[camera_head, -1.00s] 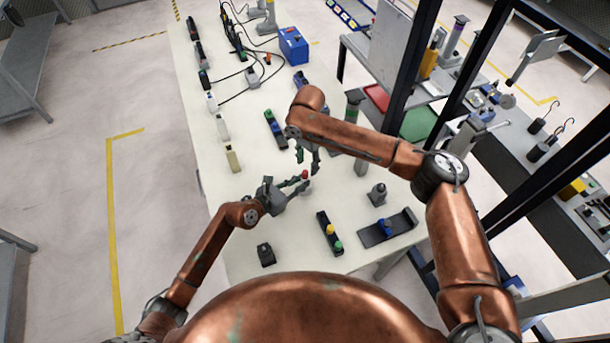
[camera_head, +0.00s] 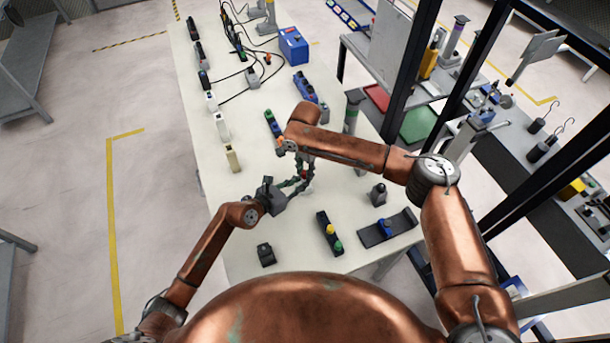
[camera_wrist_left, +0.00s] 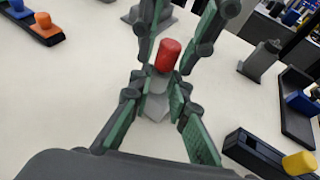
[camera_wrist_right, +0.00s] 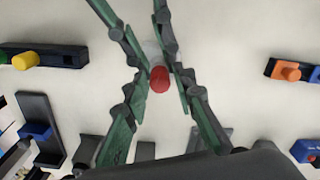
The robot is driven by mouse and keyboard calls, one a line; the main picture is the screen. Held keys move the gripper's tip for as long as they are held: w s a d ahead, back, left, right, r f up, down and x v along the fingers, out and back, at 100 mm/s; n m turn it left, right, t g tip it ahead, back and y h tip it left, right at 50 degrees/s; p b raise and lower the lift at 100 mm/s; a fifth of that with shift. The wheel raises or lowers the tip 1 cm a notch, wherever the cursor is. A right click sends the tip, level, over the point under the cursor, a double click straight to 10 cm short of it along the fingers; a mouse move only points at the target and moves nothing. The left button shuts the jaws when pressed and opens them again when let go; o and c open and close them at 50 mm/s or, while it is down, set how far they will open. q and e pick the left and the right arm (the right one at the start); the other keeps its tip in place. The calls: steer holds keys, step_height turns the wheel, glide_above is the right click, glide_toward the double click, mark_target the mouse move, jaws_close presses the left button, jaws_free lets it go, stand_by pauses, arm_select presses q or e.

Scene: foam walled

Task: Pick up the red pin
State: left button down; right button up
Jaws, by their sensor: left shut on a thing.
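The red pin has a red cap (camera_wrist_left: 168,55) over a pale grey lower part (camera_wrist_left: 158,100); the cap also shows in the right wrist view (camera_wrist_right: 160,79). My left gripper (camera_wrist_left: 156,97) is shut on the grey lower part, one finger on each side. My right gripper (camera_wrist_right: 163,88) comes from the opposite side, its open fingers straddling the red cap with a small gap visible. In the head view, my left gripper (camera_head: 298,185) and right gripper (camera_head: 306,168) meet over the table and mostly hide the pin. Whether the pin's bottom touches the table cannot be told.
On the white table (camera_head: 240,200), a black strip with yellow and green pegs (camera_head: 328,233) and a black tray with a blue piece (camera_head: 388,229) stand nearby. A small black block (camera_head: 265,254) and a grey block (camera_head: 377,194) are also close. A blue box (camera_head: 293,46) stands farther back.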

jaws_close()
arm_select(q)
steer(key=c, duration=1.8)
jaws_free()
steer(key=shift+o, duration=0.2)
arm_select(e)
step_height(320, 180, up, 10)
arm_select(q)
steer(key=v, duration=1.2)
